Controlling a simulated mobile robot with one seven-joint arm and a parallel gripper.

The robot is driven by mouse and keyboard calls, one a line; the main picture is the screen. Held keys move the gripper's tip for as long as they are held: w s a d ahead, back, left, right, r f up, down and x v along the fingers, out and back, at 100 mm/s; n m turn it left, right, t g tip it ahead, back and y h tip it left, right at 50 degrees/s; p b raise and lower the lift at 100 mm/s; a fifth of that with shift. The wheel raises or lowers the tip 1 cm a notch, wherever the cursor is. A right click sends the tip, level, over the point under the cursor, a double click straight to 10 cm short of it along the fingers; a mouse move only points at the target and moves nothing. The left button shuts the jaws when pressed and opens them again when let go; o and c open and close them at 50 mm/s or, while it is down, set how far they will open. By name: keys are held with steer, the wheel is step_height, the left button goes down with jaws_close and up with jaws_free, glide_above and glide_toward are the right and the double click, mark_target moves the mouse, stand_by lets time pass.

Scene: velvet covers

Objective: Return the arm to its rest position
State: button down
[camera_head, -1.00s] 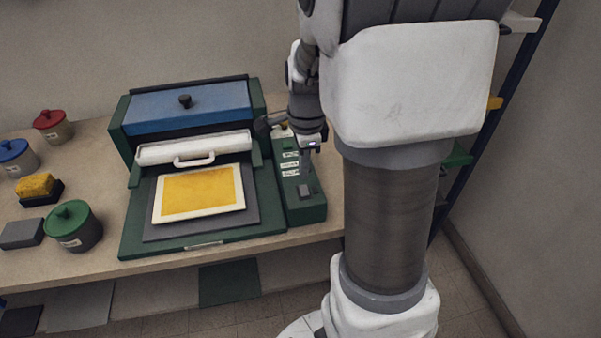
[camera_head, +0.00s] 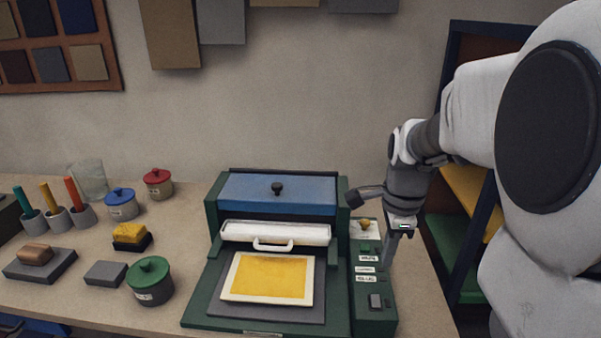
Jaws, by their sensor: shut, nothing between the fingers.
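My arm comes in from the right of the head view. My gripper (camera_head: 388,262) points down over the control panel (camera_head: 374,290) at the right side of the green press. It is shut with nothing in it. The fingers are thin and dark, and I cannot tell how far they are above the panel. My white and dark arm links fill the right side of the view.
The green press (camera_head: 200,305) has a blue lid, a white roller with a handle, and a framed yellow sheet (camera_head: 268,277). Lidded pots, a yellow sponge (camera_head: 130,233) and several coloured sticks stand to the left. A shelf rack (camera_head: 465,215) stands behind my arm.

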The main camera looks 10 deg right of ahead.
steer(key=s+a+r+n+t, duration=0.2)
steer(key=s+a+n, duration=0.4)
steer(key=n, duration=0.4)
steer(key=s+a+r+n+t, duration=0.2)
steer(key=s+a+r+n, duration=0.3)
steer(key=n, duration=0.6)
steer(key=shift+s+a, duration=0.5)
steer(key=shift+s, duration=0.55)
